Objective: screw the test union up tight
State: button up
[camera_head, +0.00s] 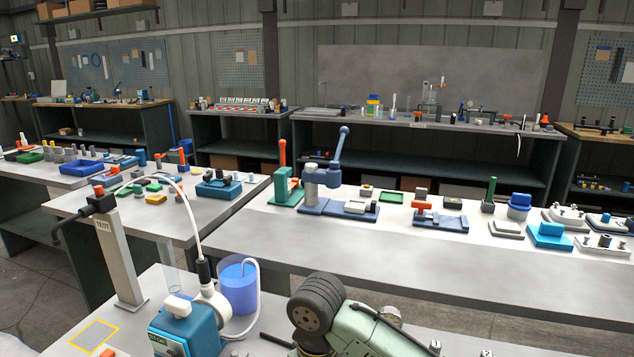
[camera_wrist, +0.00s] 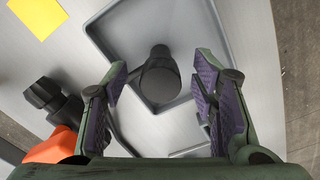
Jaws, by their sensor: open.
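In the wrist view, a black round fitting (camera_wrist: 160,82) with a narrower neck stands in a shallow grey tray (camera_wrist: 99,30). It looks like the test union, but I cannot tell for sure, nor how tight its joint is. My gripper (camera_wrist: 161,88) is open, with its purple-padded fingers on either side of the fitting and visible gaps to both. Nothing is held. The gripper's fingers cannot be made out in the head view, and I cannot pick out the union there.
In the wrist view, a black knobbed part (camera_wrist: 50,97) and an orange part (camera_wrist: 55,146) lie close to the left finger. In the head view, a post marked TEST (camera_head: 119,255), a blue pump box (camera_head: 185,330) and a blue beaker (camera_head: 238,288) with a white hose stand at left.

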jog(key=shift+r, duration=3.3)
